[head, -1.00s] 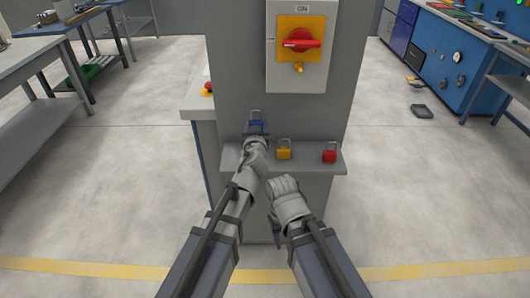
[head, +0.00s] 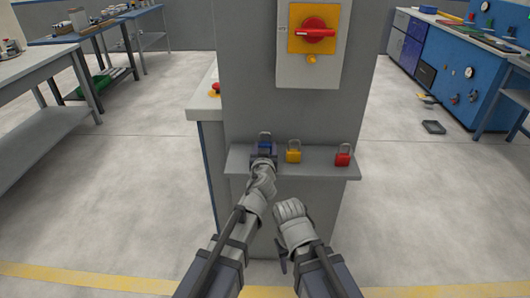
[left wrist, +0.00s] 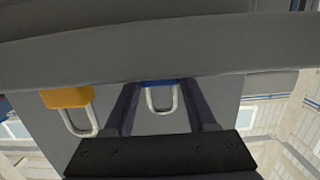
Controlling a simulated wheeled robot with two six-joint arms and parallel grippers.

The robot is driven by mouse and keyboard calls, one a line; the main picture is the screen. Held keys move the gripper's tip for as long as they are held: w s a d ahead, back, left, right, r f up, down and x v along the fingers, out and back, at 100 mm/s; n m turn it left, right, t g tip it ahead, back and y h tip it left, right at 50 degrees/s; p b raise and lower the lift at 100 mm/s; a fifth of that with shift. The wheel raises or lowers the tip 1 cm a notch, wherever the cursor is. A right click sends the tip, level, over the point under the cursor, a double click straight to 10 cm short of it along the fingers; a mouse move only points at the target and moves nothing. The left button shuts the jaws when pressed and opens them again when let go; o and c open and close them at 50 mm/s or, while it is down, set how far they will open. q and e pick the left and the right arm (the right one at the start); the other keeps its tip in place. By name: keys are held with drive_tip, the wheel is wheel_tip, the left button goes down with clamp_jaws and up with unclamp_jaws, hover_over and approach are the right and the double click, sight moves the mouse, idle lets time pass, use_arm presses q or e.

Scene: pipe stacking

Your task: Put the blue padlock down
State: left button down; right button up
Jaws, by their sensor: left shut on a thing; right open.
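The blue padlock (head: 265,148) is in my left gripper (head: 264,154), at the left part of the grey shelf (head: 240,165) on the column. Its shackle points up. In the left wrist view the blue padlock (left wrist: 161,92) sits between the two fingers of my left gripper (left wrist: 163,100). I cannot tell whether its base touches the shelf. My right gripper (head: 281,256) hangs empty below the shelf front, to the right of my left arm; its jaws are mostly hidden by the wrist.
A yellow padlock (head: 293,152) stands on the shelf close to the right of the blue one. A red padlock (head: 343,155) stands near the shelf's right end. A switch box with a red handle (head: 316,33) is mounted above. Free shelf lies between yellow and red.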

use_arm(q)
drive_tip(key=shift+r, duration=0.1)
use_arm(e)
drive_tip(key=shift+r, duration=0.1)
use_arm(q)
drive_tip(key=shift+c, duration=1)
unclamp_jaws()
